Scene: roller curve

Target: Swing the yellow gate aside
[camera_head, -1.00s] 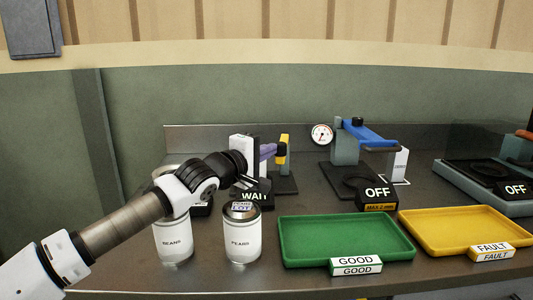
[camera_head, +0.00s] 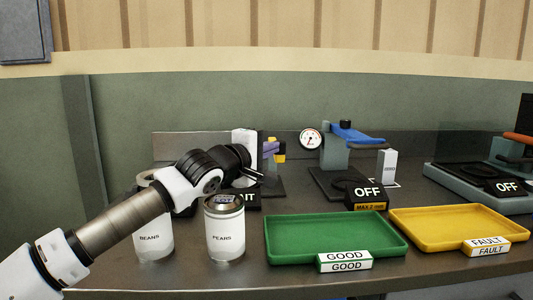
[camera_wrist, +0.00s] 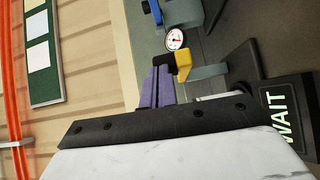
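The yellow gate (camera_head: 279,158) is mostly hidden behind my gripper in the head view, with a small yellow part showing. In the wrist view the yellow gate (camera_wrist: 183,65) shows as a block on a grey arm, just right of my fingertips. My gripper (camera_head: 277,148) has purple fingers. In the wrist view my gripper (camera_wrist: 154,68) has its two fingers side by side with only a thin dark line between them, so it looks shut and empty. The tips are close beside the gate; I cannot tell whether they touch it.
A black WAIT sign (camera_wrist: 286,112) stands close to my wrist. The pears can (camera_head: 225,232) and beans can (camera_head: 153,240) stand below my arm. A green tray (camera_head: 285,258), a yellow tray (camera_head: 405,240) and a gauge station (camera_head: 335,158) are to the right.

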